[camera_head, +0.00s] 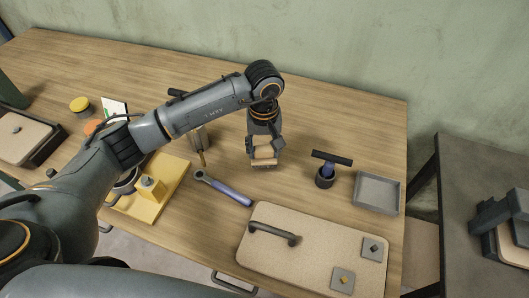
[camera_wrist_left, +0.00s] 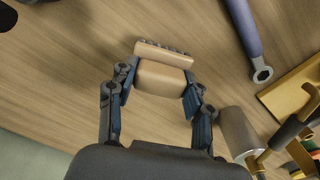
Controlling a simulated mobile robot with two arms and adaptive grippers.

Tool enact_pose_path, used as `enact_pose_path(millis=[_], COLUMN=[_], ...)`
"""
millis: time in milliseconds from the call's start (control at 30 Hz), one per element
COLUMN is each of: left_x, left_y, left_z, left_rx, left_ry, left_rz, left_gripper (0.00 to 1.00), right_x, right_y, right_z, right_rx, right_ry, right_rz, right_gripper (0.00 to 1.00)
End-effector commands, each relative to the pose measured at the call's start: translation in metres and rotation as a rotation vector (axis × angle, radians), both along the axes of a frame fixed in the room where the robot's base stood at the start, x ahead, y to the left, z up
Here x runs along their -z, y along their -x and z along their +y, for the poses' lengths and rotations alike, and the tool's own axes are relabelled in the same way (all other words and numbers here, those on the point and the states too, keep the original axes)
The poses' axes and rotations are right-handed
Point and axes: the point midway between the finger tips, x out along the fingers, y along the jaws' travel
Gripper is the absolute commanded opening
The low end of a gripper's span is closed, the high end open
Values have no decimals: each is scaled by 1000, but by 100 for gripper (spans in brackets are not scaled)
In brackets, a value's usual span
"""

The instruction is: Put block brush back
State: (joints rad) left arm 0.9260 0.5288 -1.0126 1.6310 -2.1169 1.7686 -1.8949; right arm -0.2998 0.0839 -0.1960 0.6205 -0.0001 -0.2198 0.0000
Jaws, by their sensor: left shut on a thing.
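The block brush, a pale wooden block with a row of dark bristle tufts, is in my left gripper (camera_head: 265,153). In the head view the brush (camera_head: 264,162) is over the middle of the wooden table, right of the blue-handled wrench. In the left wrist view the brush (camera_wrist_left: 162,78) lies between the two fingers of the left gripper (camera_wrist_left: 160,88), which are shut on its sides. I cannot tell whether the brush touches the table. My right gripper is not in view.
A blue-handled wrench (camera_head: 224,188) lies nearby. A T-handled tool (camera_head: 331,158) stands in a dark cup, left of an empty grey tray (camera_head: 377,193). A speckled board (camera_head: 290,262) with a handle fills the front right. A yellow board (camera_head: 172,186) lies left.

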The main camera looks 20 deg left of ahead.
Motion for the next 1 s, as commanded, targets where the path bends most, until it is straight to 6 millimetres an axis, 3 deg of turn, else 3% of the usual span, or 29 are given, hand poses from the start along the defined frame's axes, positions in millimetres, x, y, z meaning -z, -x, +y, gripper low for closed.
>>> enact_pose_path(millis=[200,667,700,767,1000], left_x=[26,37,35,35,35], left_y=[0,-2,-2,-1,-1], left_z=[-2,-1,-1,-1,-1], left_rx=[0,0,0,0,0], left_ry=[1,1,1,0,0], left_rz=[4,0,0,1,1], left_gripper=[21,21,58,71,73], right_x=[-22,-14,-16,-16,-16], right_y=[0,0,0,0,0], right_z=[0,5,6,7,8], right_rx=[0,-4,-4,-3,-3], right_ry=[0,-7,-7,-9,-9], right_rz=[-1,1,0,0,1], right_gripper=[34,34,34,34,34])
